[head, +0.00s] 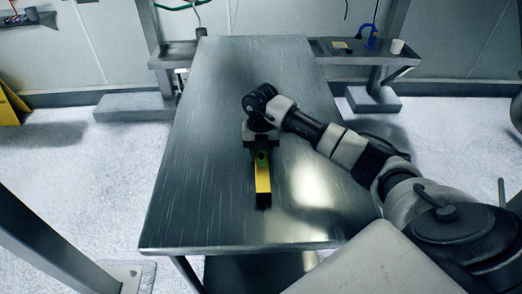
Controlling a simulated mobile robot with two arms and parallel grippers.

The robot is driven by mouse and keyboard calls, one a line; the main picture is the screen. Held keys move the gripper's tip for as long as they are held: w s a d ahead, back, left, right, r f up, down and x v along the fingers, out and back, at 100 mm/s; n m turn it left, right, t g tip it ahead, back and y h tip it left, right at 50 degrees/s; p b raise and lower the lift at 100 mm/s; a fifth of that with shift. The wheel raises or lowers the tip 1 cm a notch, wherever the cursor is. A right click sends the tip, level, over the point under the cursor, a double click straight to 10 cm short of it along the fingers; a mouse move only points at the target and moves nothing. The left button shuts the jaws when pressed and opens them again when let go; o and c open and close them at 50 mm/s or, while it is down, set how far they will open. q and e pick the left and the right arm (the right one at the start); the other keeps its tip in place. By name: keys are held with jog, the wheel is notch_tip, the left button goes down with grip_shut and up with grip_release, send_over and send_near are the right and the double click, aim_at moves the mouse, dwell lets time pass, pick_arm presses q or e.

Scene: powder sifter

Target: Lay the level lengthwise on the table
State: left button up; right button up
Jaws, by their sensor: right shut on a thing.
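The level (262,183) is a yellow bar with a dark near end and a greenish patch close to my gripper. It points along the length of the metal table (190,200), near the table's middle. My right gripper (261,146) is shut on the level's far part and covers that part. I cannot tell whether the level touches the table top or is held just above it. My left gripper is not in view.
The table top is otherwise bare, with free room on the left and at the far end. Behind it, a shelf (345,59) at the right holds a white cup (397,46) and a blue item (371,38). A yellow object (10,105) stands at the far left.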

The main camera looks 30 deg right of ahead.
jog(key=o, duration=1)
jog(key=shift+f, duration=0.1)
jog(key=shift+o, duration=0.2)
jog(key=shift+r, duration=0.3)
notch_tip(320, 180, up, 12)
jog(key=w+b, duration=0.1)
jog(key=shift+d+f+b, duration=0.2)
jog(key=shift+d+b, duration=0.1)
jog(key=shift+d, duration=0.1)
jog(key=shift+f, duration=0.1)
